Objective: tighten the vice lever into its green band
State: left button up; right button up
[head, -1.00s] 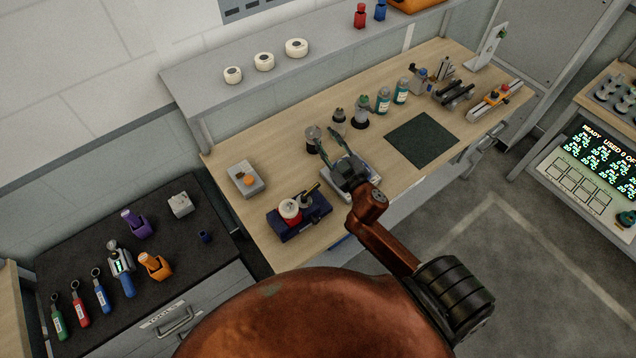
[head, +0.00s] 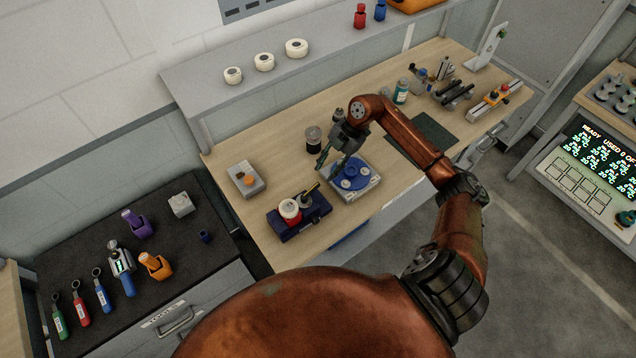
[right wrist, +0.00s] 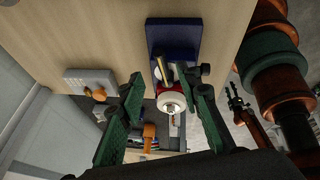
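A navy block (head: 296,228) stands on the near part of the wooden bench. On it are a red-and-white round part (head: 290,210) and a dark-tipped lever (head: 311,191); in the right wrist view, the lever (right wrist: 167,72) looks brass with a dark knob beside it. I cannot tell whether this is the vice, and no green band is readable. My right gripper (head: 333,165) is above the bench, beyond the navy block. Its green fingers are open and empty in the right wrist view (right wrist: 170,84), pointing toward the block, apart from it.
A blue disc fixture (head: 352,174) stands just right of the gripper. A grey box with an orange knob (head: 246,180) is at left. A dark jar (head: 313,140) and other bottles stand behind. Black clamp-like hardware (head: 456,93) is at the far right. Bench between box and block is clear.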

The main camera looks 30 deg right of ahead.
aim_at(317, 185)
jog(key=p+x, duration=0.1)
jog(key=x, duration=0.6)
jog(key=shift+f, duration=0.3)
jog(key=shift+c, duration=0.3)
grip_shut()
